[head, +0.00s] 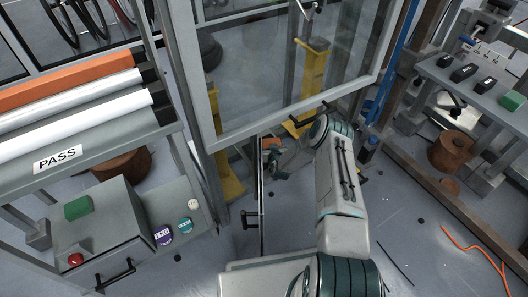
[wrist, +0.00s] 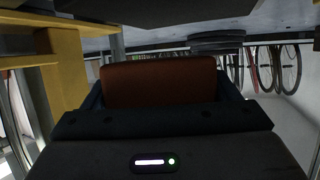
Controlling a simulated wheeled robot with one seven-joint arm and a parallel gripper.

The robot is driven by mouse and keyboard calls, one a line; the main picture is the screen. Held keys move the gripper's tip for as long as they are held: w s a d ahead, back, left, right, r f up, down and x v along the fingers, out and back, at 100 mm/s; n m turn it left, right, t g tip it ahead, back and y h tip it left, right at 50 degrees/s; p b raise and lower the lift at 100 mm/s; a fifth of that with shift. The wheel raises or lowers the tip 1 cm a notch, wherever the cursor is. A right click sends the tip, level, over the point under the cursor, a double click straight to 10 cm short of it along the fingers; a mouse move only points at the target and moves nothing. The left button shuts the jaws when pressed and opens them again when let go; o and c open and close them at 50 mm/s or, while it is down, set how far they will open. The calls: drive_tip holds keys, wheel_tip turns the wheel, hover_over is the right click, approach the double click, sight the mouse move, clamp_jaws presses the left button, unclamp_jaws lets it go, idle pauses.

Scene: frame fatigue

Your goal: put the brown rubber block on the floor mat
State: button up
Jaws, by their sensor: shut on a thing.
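The brown rubber block (wrist: 158,82) fills the middle of the wrist view, held between the dark fingers of my gripper (wrist: 160,92). In the head view my gripper (head: 273,160) is at the far end of my arm, by the lower edge of the glazed door frame. A small orange-brown patch of the block (head: 270,143) shows there, mostly hidden by the gripper and frame. I cannot make out the floor mat for sure in either view.
A glazed metal frame (head: 222,143) and yellow posts (head: 311,75) stand close around my gripper. An orange cable (head: 470,247) lies on the floor at right. Bicycle wheels (wrist: 290,70) show in the wrist view.

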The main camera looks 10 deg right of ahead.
drive_tip(key=shift+w+a+f, duration=0.25)
drive_tip(key=shift+w+f, duration=0.15)
drive_tip(key=shift+w, duration=0.15)
drive_tip(key=f+b, duration=0.3)
drive_tip(key=f, duration=0.1)
drive_tip(key=shift+a, duration=0.35)
drive_tip(key=shift+d, duration=0.1)
drive_tip(key=o, duration=1.1)
drive_tip(key=shift+f, duration=0.1)
drive_tip(key=p+v, duration=0.6)
drive_tip(key=v, duration=0.5)
drive_tip(key=shift+r, duration=0.25)
drive_tip(key=shift+s+p, duration=0.3)
drive_tip(key=shift+s, duration=0.2)
